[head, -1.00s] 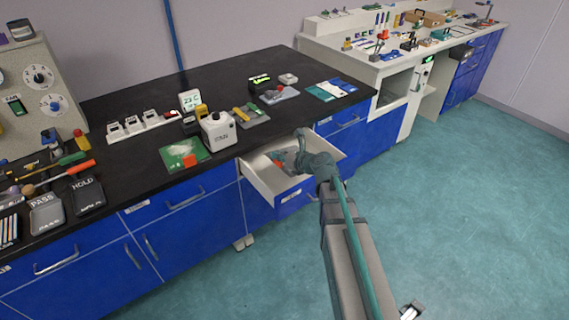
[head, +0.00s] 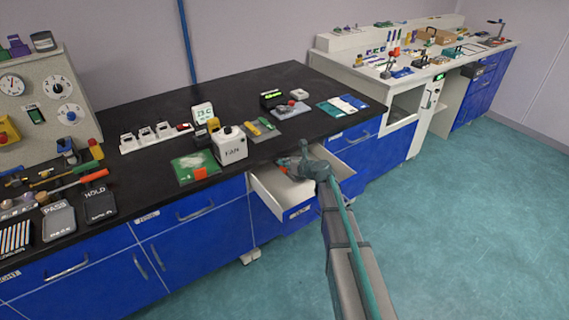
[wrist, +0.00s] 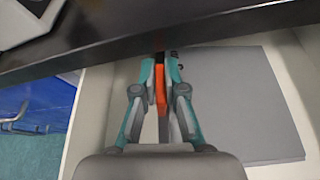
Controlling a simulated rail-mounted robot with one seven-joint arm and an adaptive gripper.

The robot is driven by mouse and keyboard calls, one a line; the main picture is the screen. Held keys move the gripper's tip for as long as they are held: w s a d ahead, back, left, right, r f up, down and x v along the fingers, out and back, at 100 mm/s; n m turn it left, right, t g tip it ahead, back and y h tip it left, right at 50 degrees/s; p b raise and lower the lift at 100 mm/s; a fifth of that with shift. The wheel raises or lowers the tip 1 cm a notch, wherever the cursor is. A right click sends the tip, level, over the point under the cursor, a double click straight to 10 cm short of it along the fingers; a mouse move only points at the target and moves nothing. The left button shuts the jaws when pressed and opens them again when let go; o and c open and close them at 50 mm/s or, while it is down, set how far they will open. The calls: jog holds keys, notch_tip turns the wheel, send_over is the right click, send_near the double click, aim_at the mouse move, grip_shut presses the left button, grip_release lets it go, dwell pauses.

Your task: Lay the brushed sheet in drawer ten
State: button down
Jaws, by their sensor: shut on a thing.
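An open white-walled drawer (head: 262,194) with a blue labelled front (head: 300,213) stands out under the black bench; its number is too small to read. My gripper (head: 292,165) reaches into its back part. In the wrist view my gripper (wrist: 160,72) is shut on an upright orange piece, which looks like a tab of the flat grey sheet (wrist: 240,100). The sheet spreads to the right of the fingers, inside the drawer (wrist: 88,125). I cannot tell whether it touches the drawer floor. The drawer's back is hidden under the bench.
The bench edge (wrist: 200,30) overhangs close above my fingertips. On the bench near the drawer are a white FAN-labelled container (head: 230,147) and a green mat (head: 196,168). Teal, white and blue sheets (head: 343,105) lie farther right. The floor beyond is clear.

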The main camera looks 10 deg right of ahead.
jog(key=shift+w+f, duration=0.85)
jog(key=shift+w, duration=0.05)
jog(key=c, duration=1.2)
grip_release()
jog(key=shift+f, duration=0.1)
jog(key=shift+c, duration=0.2)
jog(key=v, duration=1.2)
jog(key=shift+b, duration=0.45)
jog(key=shift+s, duration=0.1)
